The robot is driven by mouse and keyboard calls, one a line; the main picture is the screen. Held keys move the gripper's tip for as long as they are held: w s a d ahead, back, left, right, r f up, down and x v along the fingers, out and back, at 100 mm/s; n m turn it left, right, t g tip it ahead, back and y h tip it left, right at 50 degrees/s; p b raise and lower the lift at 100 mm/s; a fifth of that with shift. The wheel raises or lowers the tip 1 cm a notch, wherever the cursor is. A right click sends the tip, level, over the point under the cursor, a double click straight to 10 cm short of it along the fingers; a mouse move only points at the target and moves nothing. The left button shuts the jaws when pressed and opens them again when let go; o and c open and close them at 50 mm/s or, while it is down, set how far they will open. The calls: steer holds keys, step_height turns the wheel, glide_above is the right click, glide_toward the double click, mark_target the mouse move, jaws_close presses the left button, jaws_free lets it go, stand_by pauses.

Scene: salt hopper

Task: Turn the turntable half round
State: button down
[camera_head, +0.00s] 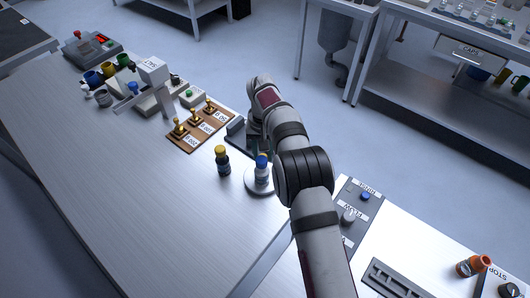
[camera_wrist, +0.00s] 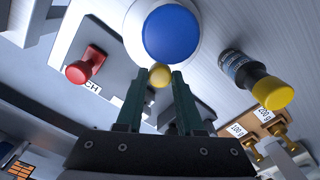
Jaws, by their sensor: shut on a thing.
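The turntable is a pale round disc (camera_head: 250,189) near the table's right edge. A bottle with a blue cap (camera_head: 262,159) stands upright on it. A small yellow knob (camera_wrist: 160,75) sits at the disc's near rim, between the tips of my gripper (camera_wrist: 159,82). My gripper is shut on this knob.
A dark bottle with a yellow cap (camera_head: 222,163) stands just left of the turntable. A wooden board (camera_head: 187,139) with brass weights lies farther back. The table's left front is clear.

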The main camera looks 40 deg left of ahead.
mark_target(251, 170)
steer(key=shift+s+a+n, duration=0.2)
steer(key=shift+s+n, duration=0.05)
steer(key=shift+n, duration=0.65)
steer(key=shift+s+a+n, duration=0.2)
steer(key=shift+s+n, duration=0.05)
steer(key=shift+n, duration=0.65)
steer(key=shift+s+a+n, duration=0.2)
steer(key=shift+s+n, duration=0.05)
steer(key=shift+n, duration=0.65)
steer(key=shift+s+a+n, duration=0.1)
steer(key=shift+s+n, duration=0.2)
steer(key=shift+n, duration=0.55)
steer(key=shift+s+a+n, duration=0.1)
steer(key=shift+s+n, duration=0.15)
steer(key=shift+n, duration=0.55)
steer(key=shift+s+a+n, duration=0.1)
steer(key=shift+s+n, duration=0.2)
steer(key=shift+n, duration=0.55)
steer(key=shift+s+n, duration=0.1)
steer(key=shift+n, duration=0.3)
steer(key=c, duration=0.5)
jaws_free()
steer(key=shift+c, duration=0.2)
step_height(251, 170, up, 16)
steer(key=shift+f, duration=0.15)
